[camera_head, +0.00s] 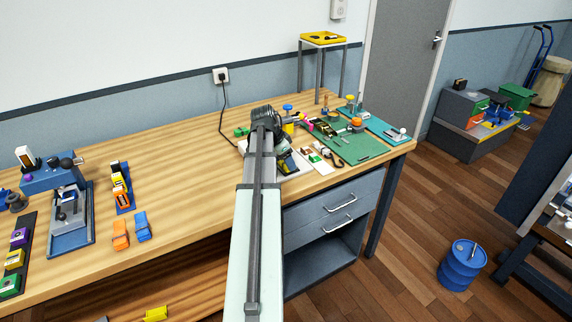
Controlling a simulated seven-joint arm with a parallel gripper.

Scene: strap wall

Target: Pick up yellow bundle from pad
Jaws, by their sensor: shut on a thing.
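My arm reaches from the bottom over the bench, and its dark wrist hides part of the work area. My gripper (294,118) is small at the arm's far end, pointing right, and its fingers are hard to make out. It is shut on a small yellow piece, which I take for the yellow bundle (288,128). I cannot tell whether the bundle is touching the surface below. A pale pad (296,166) lies beneath, partly covered by my arm and by dark items.
A green mat (362,153) with tools and a teal tray (397,138) lie to the right. A blue-grey press (68,205) and coloured blocks (121,235) stand at left. A small raised stand (322,42) is behind.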

